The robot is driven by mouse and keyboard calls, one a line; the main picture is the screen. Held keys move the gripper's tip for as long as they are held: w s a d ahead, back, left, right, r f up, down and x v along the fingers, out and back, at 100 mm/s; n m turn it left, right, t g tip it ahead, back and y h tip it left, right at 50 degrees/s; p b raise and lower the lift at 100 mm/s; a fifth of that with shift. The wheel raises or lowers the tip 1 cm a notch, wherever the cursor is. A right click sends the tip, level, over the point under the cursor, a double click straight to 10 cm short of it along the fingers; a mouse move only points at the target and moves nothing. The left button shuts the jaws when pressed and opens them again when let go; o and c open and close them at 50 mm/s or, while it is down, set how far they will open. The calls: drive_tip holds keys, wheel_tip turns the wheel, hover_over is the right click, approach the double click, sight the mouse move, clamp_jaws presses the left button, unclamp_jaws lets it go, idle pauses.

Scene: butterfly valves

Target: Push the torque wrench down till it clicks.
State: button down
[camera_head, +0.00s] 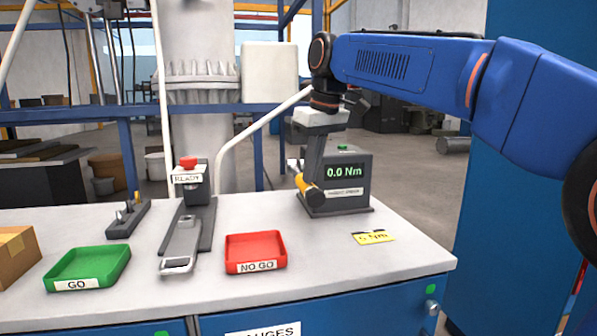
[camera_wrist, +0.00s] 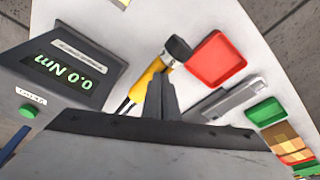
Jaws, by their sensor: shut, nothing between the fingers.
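The torque wrench (camera_head: 303,185) has a yellow handle with a dark end and sits at the front left of the torque tester (camera_head: 345,180). The tester's display reads 0.0 Nm. My gripper (camera_head: 314,165) points down with its fingers together, right by the wrench. In the wrist view the shut fingers (camera_wrist: 161,82) overlap the yellow handle of the wrench (camera_wrist: 146,78), with its dark end beyond them. I cannot tell whether they touch it. Part of the wrench is hidden behind the fingers. The tester (camera_wrist: 65,68) shows at left.
A red NO GO tray (camera_head: 256,252), a green GO tray (camera_head: 88,268) and a grey gauge stand (camera_head: 187,225) with a red top are on the table. A yellow label (camera_head: 373,237) lies at the right. The table's front right is otherwise clear.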

drive_tip(key=shift+f, duration=1.4)
drive_tip(key=shift+r, duration=4.55)
drive_tip(key=s+d+f+m+t, duration=0.1)
drive_tip(key=s+d+f+m, duration=0.1)
drive_tip(key=s+d+f, duration=0.65)
drive_tip(key=s+d+f+m+t, duration=0.1)
drive_tip(key=s+d+f+m, duration=0.3)
drive_tip(key=d, duration=0.7)
drive_tip(key=s+d+f+m+h, duration=0.1)
drive_tip(key=s+d+f, duration=0.4)
drive_tip(key=s+f, duration=0.3)
drive_tip(key=s+d+f+m+h, duration=0.1)
drive_tip(key=s+d+f+m, duration=0.1)
drive_tip(key=s+d+f, duration=0.3)
drive_tip(key=s+f, duration=0.4)
drive_tip(key=f, duration=0.7)
drive_tip(key=shift+s+t, duration=0.25)
drive_tip(key=shift+t, duration=0.15)
